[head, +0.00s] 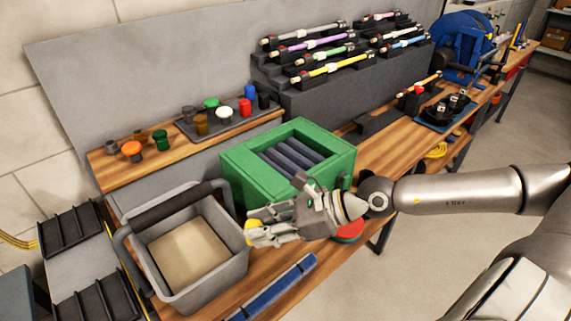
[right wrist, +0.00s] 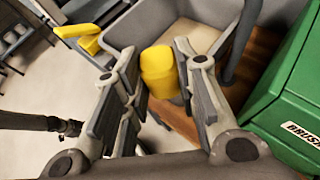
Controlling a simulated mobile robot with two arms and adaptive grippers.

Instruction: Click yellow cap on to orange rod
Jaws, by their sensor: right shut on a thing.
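The rod is far from my gripper. My left gripper is not seen in the head view.
The grey bin (head: 162,291) with a dark handle stands front left, beside a green box (head: 240,175) with dark slots. Several coloured caps stand on a tray (head: 232,125). A blue bar (head: 275,287) lies in front.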

